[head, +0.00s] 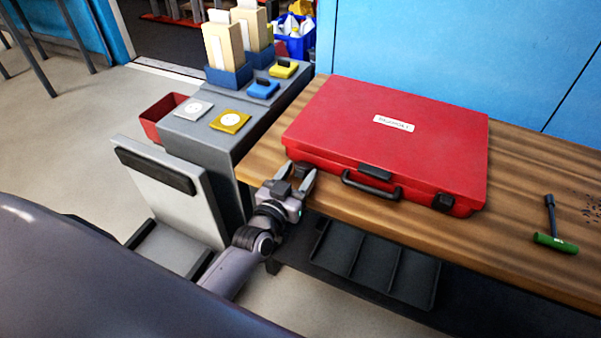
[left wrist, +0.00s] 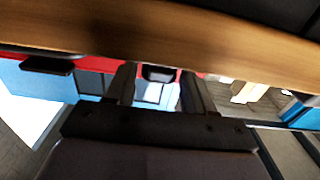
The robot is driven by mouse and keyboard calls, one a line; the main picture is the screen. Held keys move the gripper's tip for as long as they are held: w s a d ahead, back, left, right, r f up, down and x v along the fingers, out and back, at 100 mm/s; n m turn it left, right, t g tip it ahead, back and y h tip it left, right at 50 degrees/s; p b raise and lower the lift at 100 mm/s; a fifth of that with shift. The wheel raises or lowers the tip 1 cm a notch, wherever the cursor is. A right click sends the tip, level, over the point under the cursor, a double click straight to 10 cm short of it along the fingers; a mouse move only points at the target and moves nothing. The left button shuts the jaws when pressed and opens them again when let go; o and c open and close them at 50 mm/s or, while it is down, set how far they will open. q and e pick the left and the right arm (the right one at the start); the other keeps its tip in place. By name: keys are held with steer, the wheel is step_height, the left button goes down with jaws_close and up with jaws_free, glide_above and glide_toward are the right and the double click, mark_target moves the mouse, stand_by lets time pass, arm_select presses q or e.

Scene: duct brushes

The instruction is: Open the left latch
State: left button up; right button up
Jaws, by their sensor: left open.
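A closed red case (head: 390,130) lies on the wooden table with its front facing me. My left gripper (head: 298,174) is at the case's front left corner. It is open, its fingers pointing at the case front. The left latch is mostly hidden by the gripper in the head view. In the left wrist view a small dark block, apparently the left latch (left wrist: 158,73), shows between the open fingertips (left wrist: 157,82); whether they touch it I cannot tell. The right latch (head: 443,202) is black and on the case front. My right gripper is not in view.
The black handle (head: 370,187) sits mid-front on the case, below a dark piece (head: 375,172). A green-handled tool (head: 555,243) lies at the right on the wooden table (head: 510,235). A grey cabinet (head: 200,140) with small boxes stands close at the left.

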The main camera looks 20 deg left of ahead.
arm_select(q)
steer(key=shift+w, duration=0.65)
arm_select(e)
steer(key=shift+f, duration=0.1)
